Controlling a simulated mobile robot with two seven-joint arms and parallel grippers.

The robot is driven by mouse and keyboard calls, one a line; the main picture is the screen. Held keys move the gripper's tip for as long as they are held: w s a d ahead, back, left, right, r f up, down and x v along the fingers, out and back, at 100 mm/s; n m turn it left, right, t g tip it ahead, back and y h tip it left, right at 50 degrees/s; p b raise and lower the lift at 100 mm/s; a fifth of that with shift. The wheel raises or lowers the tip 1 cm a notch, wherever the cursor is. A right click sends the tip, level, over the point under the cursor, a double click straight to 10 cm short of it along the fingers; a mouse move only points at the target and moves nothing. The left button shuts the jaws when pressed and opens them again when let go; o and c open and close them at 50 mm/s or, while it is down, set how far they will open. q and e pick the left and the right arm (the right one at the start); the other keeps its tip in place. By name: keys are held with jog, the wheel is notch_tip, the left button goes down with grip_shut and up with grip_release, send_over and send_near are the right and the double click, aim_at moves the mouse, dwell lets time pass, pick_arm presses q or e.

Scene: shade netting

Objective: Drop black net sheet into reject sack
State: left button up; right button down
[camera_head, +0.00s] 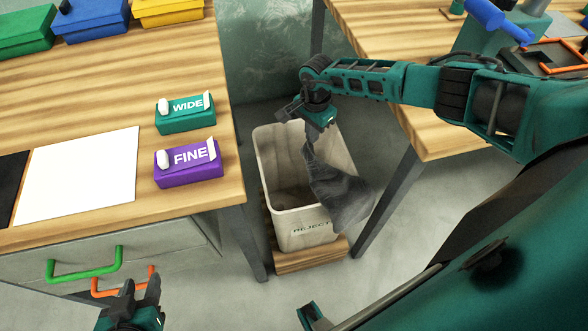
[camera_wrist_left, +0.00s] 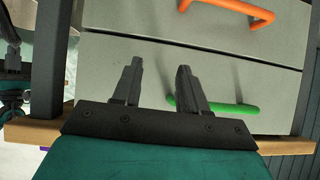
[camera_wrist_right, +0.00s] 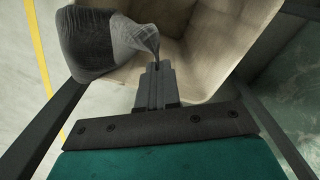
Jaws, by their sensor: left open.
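The black net sheet (camera_head: 340,190) hangs bunched from my right gripper (camera_head: 311,138), which is shut on its upper corner. The sheet looks dark grey and hangs over the opening and right rim of the reject sack (camera_head: 285,213), a cream bin marked REJECT. In the right wrist view the sheet (camera_wrist_right: 98,45) spreads left from the closed fingertips (camera_wrist_right: 157,72), with the sack's pale inside (camera_wrist_right: 205,50) behind it. My left gripper (camera_head: 138,296) is open and empty in front of the drawers; its parted fingers (camera_wrist_left: 158,82) also show in the left wrist view.
The sack stands on a wooden base (camera_head: 312,258) between two tables. The left table holds a teal WIDE box (camera_head: 185,115), a purple FINE box (camera_head: 188,165), a white sheet (camera_head: 80,175) and coloured boxes behind. Drawers have green (camera_head: 85,267) and orange handles. A table leg (camera_head: 388,202) stands right of the sack.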

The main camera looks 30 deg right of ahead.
pick_arm(q)
jog(key=w+b, duration=0.1)
jog(key=d+f+b, duration=0.1)
jog(key=w+b, duration=0.1)
jog(key=b, duration=0.1)
jog(key=shift+w+d+f+h, duration=0.25)
jog(key=shift+w+h, duration=0.05)
jog(key=shift+h, duration=0.1)
pick_arm(e)
notch_tip(320, 180, down, 6)
jog(key=shift+r, duration=0.1)
jog(key=c, duration=1.8)
grip_release()
pick_arm(q)
jog(key=shift+s+f, duration=0.15)
pick_arm(e)
jog(key=o, duration=0.5)
jog(key=shift+o, duration=0.4)
jog(key=o, duration=1.2)
